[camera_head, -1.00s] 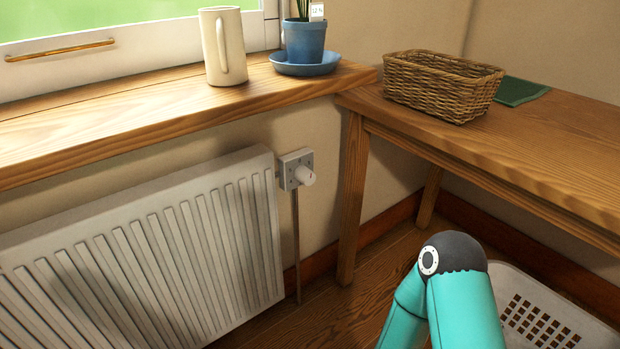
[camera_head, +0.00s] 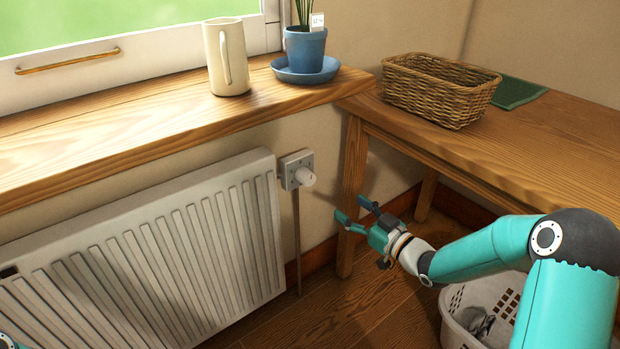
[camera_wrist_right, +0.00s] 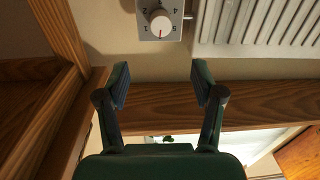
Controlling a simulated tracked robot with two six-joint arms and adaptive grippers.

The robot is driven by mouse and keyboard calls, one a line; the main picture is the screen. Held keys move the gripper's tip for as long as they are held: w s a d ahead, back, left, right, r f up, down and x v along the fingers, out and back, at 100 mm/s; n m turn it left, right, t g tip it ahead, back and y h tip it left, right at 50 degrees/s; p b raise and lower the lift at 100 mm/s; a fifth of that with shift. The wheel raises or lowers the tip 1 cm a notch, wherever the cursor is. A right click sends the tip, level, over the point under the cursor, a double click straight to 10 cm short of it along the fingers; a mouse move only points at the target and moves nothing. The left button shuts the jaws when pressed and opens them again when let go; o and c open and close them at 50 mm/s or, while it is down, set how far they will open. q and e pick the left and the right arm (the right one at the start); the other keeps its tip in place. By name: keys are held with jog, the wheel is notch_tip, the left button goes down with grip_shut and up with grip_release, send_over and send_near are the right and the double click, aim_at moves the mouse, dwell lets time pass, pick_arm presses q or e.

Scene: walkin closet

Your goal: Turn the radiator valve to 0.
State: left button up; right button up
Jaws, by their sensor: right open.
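The radiator valve is a white round knob (camera_head: 305,176) on a pale square plate (camera_head: 290,163) at the radiator's right end. In the right wrist view the knob (camera_wrist_right: 160,21) is at the top centre, its red mark pointing down the picture; 2, 4, 1 and 5 show on the plate around it. My right gripper (camera_head: 355,211) is open and empty, to the right of and below the knob, apart from it. Its spread fingers (camera_wrist_right: 162,85) show in the wrist view with the knob beyond them. Only a teal sliver of my left arm shows at the bottom left corner.
The white radiator (camera_head: 150,255) fills the lower left. The wooden sill (camera_head: 130,125) above holds a mug (camera_head: 226,60) and a potted plant (camera_head: 305,48). A wooden table (camera_head: 540,140) with a wicker basket (camera_head: 437,90) stands right, its leg (camera_head: 352,190) near my gripper. A white laundry basket (camera_head: 455,318) is below.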

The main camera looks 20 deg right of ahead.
aim_at(311, 180)
jog(key=b+x, duration=0.2)
jog(key=x, duration=1.3)
jog(key=shift+w+a+f, duration=0.1)
jog(key=shift+w+a, duration=0.1)
jog(key=shift+w, duration=0.15)
jog(key=shift+b, duration=0.3)
jog(key=c, duration=1.1)
jog(key=shift+f+b, duration=0.1)
jog(key=shift+b, duration=0.25)
jog(key=shift+c, duration=0.2)
jog(key=shift+n+b, duration=0.45)
jog(key=shift+n, duration=0.25)
jog(key=o, duration=1.1)
